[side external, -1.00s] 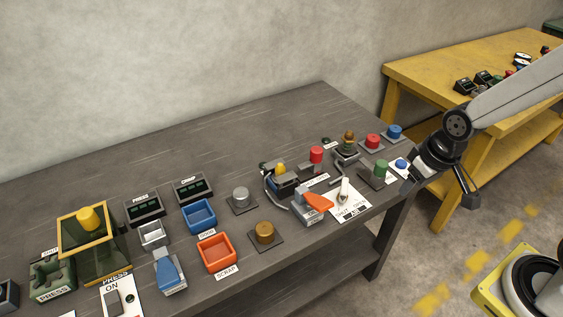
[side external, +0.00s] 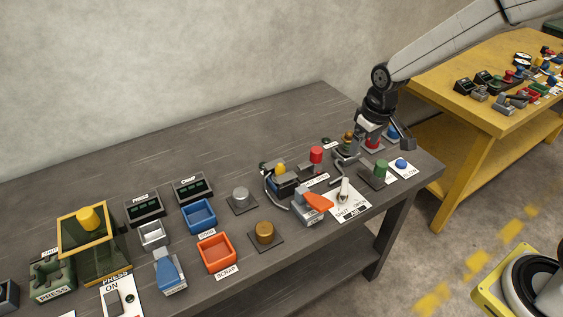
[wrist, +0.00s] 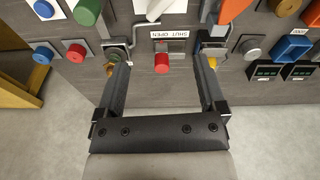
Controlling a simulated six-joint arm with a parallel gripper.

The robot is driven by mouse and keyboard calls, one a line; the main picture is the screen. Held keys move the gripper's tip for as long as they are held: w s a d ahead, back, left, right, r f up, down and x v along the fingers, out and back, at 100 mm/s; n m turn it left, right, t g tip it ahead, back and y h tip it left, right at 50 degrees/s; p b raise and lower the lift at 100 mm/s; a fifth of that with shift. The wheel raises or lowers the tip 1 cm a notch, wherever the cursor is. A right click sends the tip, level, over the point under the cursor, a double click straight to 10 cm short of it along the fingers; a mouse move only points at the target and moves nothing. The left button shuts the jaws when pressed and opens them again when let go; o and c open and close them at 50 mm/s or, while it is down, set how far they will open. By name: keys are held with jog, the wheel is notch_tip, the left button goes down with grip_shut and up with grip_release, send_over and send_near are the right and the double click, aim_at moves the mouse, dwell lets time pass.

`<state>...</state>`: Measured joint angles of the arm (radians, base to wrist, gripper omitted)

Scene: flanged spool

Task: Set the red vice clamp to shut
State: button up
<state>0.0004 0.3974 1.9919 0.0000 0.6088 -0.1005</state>
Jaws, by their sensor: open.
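A red upright cylinder (side external: 316,155) stands toward the right of the grey table, behind a "SHUT OPEN" label. In the wrist view this red cylinder (wrist: 162,63) is between my finger lines, beside the label (wrist: 168,34); I take it for the clamp's handle. Its base and exact setting are too small to tell. My gripper (side external: 383,138) is open and empty. In the side view it is to the right of the cylinder, over a red round knob (side external: 373,145) and a blue knob (side external: 394,132). No finger touches the red cylinder.
A brass-topped post (side external: 348,137) stands between the red cylinder and my gripper. A yellow-topped device (side external: 281,170), an orange lever (side external: 318,202), a white lever (side external: 344,190) and a green knob (side external: 380,168) are close. The table's back is clear.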

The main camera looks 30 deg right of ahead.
jog(key=w+f, duration=0.2)
jog(key=w, duration=0.7)
jog(key=n+g, duration=0.1)
jog(key=n, duration=0.1)
send_over(317, 150)
jog(key=f, duration=0.2)
jog(key=s+f, duration=0.1)
jog(key=f, duration=0.1)
jog(key=shift+d+f, duration=0.15)
jog(key=shift+w+f+g, duration=0.3)
jog(key=shift+w+f, duration=0.05)
jog(key=shift+w, duration=0.15)
jog(key=shift+f, duration=0.1)
jog(key=shift+f, duration=3.8)
grip_shut()
